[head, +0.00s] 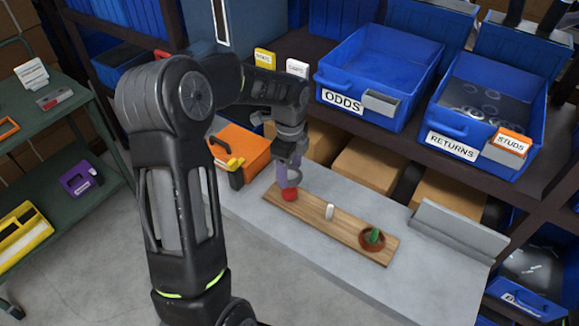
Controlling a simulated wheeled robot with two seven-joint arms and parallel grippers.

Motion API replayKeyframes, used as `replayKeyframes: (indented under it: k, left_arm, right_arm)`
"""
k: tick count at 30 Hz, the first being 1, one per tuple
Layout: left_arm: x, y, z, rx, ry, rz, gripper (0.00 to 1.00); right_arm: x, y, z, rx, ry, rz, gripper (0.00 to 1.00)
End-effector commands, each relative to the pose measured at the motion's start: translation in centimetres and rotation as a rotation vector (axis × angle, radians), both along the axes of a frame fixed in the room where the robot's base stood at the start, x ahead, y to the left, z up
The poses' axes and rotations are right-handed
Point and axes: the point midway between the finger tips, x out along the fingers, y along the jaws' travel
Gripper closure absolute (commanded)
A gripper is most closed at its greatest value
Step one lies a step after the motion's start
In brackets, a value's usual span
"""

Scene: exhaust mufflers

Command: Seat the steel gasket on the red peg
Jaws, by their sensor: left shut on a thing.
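A wooden board (309,212) on the grey bench carries three pegs in a row. The red peg (290,194) is at its left end, the white peg (329,211) in the middle and bare, and the green peg (374,236) at the right with a reddish-brown ring (367,246) around its base. My left gripper (289,168) points down over the red peg, shut on the grey steel gasket (295,179). The gasket appears at or just above the red peg's top; I cannot tell whether it is around the peg. My right gripper is not in view.
An orange bin (240,147) stands left of the board. Blue bins marked ODDS (385,67) and RETURNS (452,126) sit on the shelf behind. A grey angled ledge (458,229) stands at the bench's right. The bench in front of the board (300,245) is clear.

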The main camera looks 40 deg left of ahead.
Motion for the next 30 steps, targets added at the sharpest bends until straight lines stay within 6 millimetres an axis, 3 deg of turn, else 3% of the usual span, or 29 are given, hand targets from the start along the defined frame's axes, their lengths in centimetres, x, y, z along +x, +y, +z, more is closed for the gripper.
replayKeyframes:
  k: [3,10,30]
  left_arm:
    - [0.0,0.0,-1.6,0.0,0.001,0.0,0.77]
    - [0.0,0.0,-3.1,0.0,0.0,0.0,0.77]
    - [0.0,0.0,-3.4,0.0,0.0,0.0,0.77]
  right_arm:
    - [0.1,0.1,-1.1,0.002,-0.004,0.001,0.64]
    - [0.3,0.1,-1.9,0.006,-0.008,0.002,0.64]
    - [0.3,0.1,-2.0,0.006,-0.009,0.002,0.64]
